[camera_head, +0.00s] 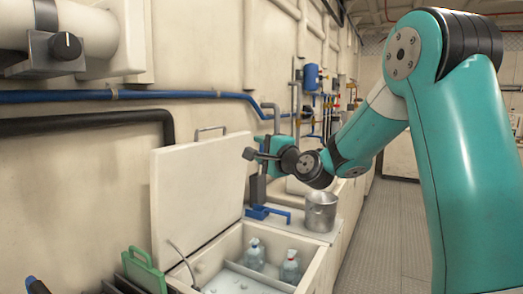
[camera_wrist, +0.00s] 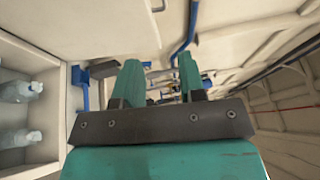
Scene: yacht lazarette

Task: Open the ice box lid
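The ice box lid (camera_head: 200,190) is a cream panel standing raised, nearly upright, at the back of the ice box (camera_head: 308,270). A metal handle (camera_head: 210,129) shows at its top edge. The box is open, with clear bottles (camera_head: 290,268) and a pale, icy-looking fill inside. Bottles also show at the left of the wrist view (camera_wrist: 22,92). My gripper (camera_head: 257,155) is right of the lid's upper right edge, above the counter, and appears apart from the lid. In the wrist view its two teal fingers (camera_wrist: 161,80) are spread, with nothing seen held between them.
A metal pot (camera_head: 320,211) and a blue tool (camera_head: 266,212) are on the counter behind the box. A green object (camera_head: 143,268) stands left of the box. Blue pipe (camera_head: 190,95) runs along the wall. The floor (camera_head: 385,230) at right is clear.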

